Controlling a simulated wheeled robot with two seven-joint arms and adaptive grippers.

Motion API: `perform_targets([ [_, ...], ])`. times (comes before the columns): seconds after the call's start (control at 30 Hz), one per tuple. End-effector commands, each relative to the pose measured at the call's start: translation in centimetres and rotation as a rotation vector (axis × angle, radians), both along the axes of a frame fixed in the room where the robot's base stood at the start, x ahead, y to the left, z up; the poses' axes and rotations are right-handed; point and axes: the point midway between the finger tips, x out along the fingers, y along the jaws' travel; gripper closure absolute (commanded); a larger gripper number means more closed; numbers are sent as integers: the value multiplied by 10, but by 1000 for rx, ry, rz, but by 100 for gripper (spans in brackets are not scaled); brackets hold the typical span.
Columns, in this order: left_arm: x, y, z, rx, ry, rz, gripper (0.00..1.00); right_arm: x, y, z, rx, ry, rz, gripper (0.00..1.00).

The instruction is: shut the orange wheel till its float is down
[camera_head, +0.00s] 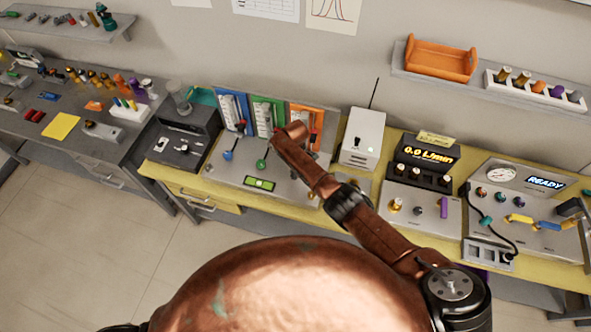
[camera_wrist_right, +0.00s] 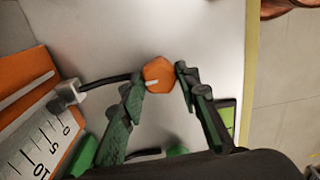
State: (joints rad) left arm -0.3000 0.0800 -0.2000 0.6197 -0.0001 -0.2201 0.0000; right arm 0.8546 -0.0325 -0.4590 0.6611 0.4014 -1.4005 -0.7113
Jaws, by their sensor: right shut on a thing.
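The orange wheel (camera_wrist_right: 158,74) is a faceted knob with a white mark, on the pale panel in the right wrist view. My right gripper (camera_wrist_right: 159,80) has its two green fingers on either side of the wheel, shut on it. The orange flow meter (camera_wrist_right: 42,128) stands beside it with a white numbered scale; I cannot make out its float. In the head view the orange meter (camera_head: 309,117) is partly behind my right arm, which also hides the orange wheel and my right gripper. My left gripper is not in view.
The blue (camera_head: 232,110) and green (camera_head: 267,115) meters stand left of the orange one, with a blue wheel (camera_head: 227,155) and a green wheel (camera_head: 261,164) in front. A white box (camera_head: 362,140) with an antenna stands close on the right.

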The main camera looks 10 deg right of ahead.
Motion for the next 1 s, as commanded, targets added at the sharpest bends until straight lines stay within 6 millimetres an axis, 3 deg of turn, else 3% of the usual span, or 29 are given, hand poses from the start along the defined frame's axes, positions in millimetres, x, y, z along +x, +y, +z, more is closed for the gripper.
perform_targets([
  [0.57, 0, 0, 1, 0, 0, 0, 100, 0, 0, 0, 0, 0, -29, 94],
  [0.6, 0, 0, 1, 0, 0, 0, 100, 0, 0, 0, 0, 0, -28, 68],
  [0.8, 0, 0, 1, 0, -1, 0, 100, 0, 0, 0, 0, 0, -28, 54],
  [1.0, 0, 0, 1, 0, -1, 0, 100, 0, 0, 0, 0, 0, -28, 53],
])
